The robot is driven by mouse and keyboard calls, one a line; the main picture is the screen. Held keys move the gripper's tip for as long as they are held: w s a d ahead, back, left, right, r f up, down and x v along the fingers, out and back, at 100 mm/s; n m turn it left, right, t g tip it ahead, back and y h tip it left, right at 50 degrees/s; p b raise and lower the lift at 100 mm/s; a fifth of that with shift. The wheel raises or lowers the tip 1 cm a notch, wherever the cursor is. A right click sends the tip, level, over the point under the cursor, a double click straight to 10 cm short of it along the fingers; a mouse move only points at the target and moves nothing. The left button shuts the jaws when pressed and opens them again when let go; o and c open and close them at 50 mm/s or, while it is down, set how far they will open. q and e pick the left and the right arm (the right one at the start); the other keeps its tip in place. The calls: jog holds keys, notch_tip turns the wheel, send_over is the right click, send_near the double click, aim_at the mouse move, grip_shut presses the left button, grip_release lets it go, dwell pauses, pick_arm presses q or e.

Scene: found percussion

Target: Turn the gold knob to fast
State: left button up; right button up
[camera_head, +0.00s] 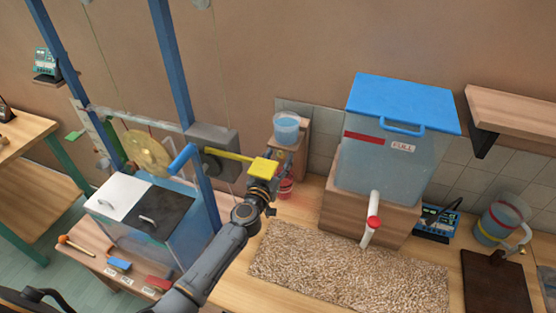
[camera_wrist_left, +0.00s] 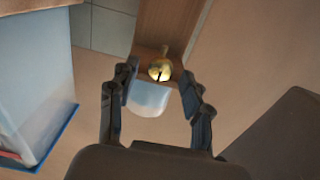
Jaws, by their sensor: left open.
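The gold knob (camera_wrist_left: 160,70) is on a wooden post (camera_wrist_left: 167,30) in the left wrist view. It is small and rounded, with a dark line across its face; I cannot read any speed mark. My left gripper (camera_wrist_left: 158,72) is open, with its fingertips on either side of the knob in the picture. I cannot tell whether they touch it. In the head view my left gripper (camera_head: 268,185) is near the wooden post (camera_head: 297,160), below the yellow block on a lever. I cannot make out the knob there. My right gripper is not in view.
A yellow lever (camera_head: 235,155) with a block end is close to the gripper. A cup of blue water (camera_head: 286,128) tops the post. A blue-lidded tank (camera_head: 385,150) stands right, with a pebbly mat (camera_head: 340,265) in front. A gold disc (camera_head: 147,153) hangs left.

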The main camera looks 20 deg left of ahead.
pick_arm(q)
jog(key=shift+w, duration=0.2)
grip_shut()
jog(key=shift+n, duration=0.3)
jog(key=n+p, duration=0.1)
jog(key=n, duration=0.1)
jog(key=shift+n, duration=2.2)
grip_release()
